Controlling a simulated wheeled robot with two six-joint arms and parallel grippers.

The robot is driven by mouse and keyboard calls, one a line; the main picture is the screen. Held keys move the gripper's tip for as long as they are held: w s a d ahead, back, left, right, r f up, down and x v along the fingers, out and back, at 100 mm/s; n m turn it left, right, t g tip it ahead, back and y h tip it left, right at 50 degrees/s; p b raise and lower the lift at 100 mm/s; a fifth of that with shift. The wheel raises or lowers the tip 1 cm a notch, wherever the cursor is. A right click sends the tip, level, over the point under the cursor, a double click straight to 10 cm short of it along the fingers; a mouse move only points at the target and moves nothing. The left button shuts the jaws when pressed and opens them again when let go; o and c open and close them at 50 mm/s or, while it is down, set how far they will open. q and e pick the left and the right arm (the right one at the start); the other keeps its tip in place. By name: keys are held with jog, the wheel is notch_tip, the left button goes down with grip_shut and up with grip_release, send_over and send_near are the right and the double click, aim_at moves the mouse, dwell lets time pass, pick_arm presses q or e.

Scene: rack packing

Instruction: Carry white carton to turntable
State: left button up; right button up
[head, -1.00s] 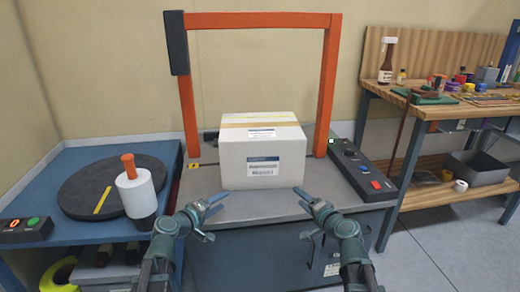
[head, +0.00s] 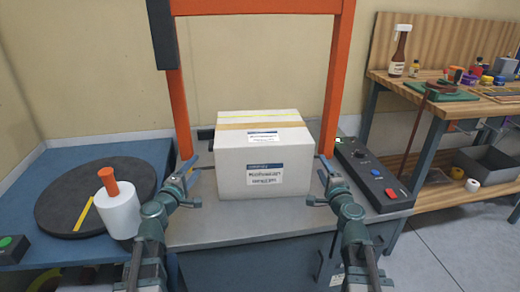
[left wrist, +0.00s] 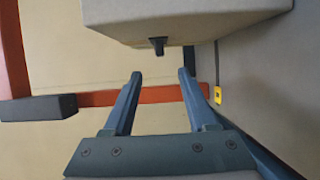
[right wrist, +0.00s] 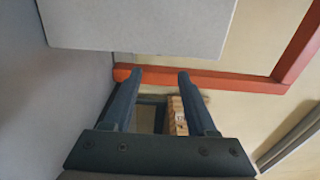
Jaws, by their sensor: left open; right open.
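The white carton (head: 263,165) stands upright on the grey top of the strapping machine (head: 225,220), under an orange arch. It has a yellow strap, tan tape and printed labels. My left gripper (head: 187,170) is open beside the carton's left side; in the left wrist view its fingers (left wrist: 160,75) point past the carton (left wrist: 180,18). My right gripper (head: 322,172) is open near the carton's right side; the right wrist view shows its fingers (right wrist: 155,75) and the carton (right wrist: 140,25). Neither holds anything. The dark round turntable (head: 70,205) lies on the blue table at left.
A white roll with an orange core (head: 118,212) stands at the turntable's right edge. The orange arch (head: 343,80) frames the carton. A control panel (head: 375,178) lies to its right. A wooden workbench (head: 440,90) with bottles and tools stands at far right.

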aim_at(209, 150)
pick_arm(q)
jog(key=x, duration=1.3)
jog(key=shift+w+d, duration=0.15)
jog(key=shift+w, duration=0.2)
pick_arm(e)
jog(key=w+a, duration=0.1)
jog(key=w, duration=1.2)
jog(key=shift+w+a, duration=0.3)
pick_arm(q)
jog(key=shift+c, duration=0.3)
pick_arm(e)
jog(key=shift+c, duration=0.3)
pick_arm(q)
grip_shut()
pick_arm(e)
grip_shut()
